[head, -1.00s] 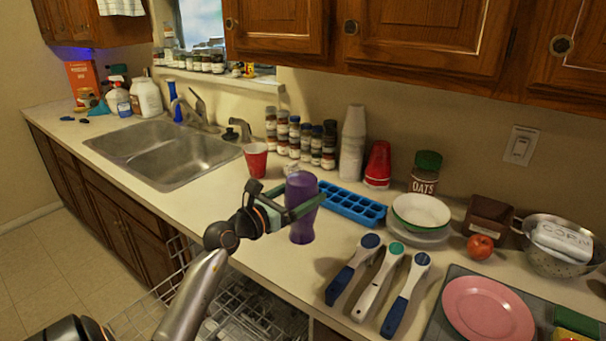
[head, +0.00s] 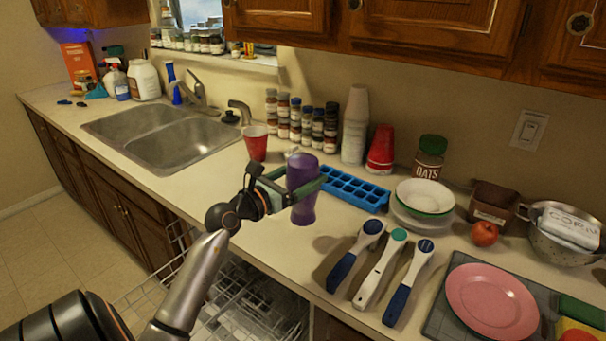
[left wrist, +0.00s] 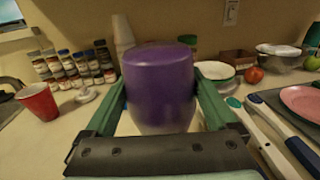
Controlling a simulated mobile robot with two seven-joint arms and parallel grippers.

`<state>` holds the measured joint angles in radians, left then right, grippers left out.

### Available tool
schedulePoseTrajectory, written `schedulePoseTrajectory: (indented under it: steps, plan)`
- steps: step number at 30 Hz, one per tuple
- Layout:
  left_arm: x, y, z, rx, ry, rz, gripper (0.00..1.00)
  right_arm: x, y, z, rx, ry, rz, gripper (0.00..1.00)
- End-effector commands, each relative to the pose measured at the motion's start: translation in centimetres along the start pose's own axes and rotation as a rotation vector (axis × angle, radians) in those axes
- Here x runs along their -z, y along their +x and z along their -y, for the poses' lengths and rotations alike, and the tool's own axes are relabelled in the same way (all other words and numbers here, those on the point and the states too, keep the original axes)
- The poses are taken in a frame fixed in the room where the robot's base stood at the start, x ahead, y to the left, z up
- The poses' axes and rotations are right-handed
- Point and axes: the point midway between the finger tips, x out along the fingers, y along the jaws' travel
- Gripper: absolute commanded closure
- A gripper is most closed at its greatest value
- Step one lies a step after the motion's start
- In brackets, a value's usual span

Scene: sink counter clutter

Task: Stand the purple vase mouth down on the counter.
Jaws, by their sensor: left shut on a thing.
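The purple vase (head: 302,190) is upright on its long axis, over the counter (head: 262,240) in front of the blue ice tray. Its wider end is up, and that end looks smooth and closed in the left wrist view (left wrist: 160,85); I see no opening there. Its lower end is narrower and flares slightly; whether it touches the counter I cannot tell. My left gripper (head: 298,187) is shut on the vase, with a green finger on either side of it, also in the left wrist view (left wrist: 160,110). My right gripper is not in view.
The blue ice tray (head: 354,190) is close behind the vase, and a red cup (head: 256,144) stands behind it to the left. Three long-handled tools (head: 380,270) lie to the right. An open dishwasher rack (head: 240,308) is below the front edge. Bare counter surrounds the vase's front.

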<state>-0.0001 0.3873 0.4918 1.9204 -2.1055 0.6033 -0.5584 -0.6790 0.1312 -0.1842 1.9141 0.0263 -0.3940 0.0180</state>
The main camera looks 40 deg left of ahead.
Motion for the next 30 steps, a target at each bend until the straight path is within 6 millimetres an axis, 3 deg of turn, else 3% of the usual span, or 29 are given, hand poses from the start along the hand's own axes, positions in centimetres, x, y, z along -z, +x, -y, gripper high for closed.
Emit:
schedulePoseTrajectory:
  steps: [18, 30]
  plan:
    - [6.0, 0.0, 0.0, 0.0, 0.0, 0.003, 0.92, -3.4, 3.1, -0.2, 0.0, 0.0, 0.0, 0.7]
    - [7.0, 0.0, 0.0, -0.001, 0.001, 0.004, 0.92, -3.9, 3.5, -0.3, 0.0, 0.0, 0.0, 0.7]
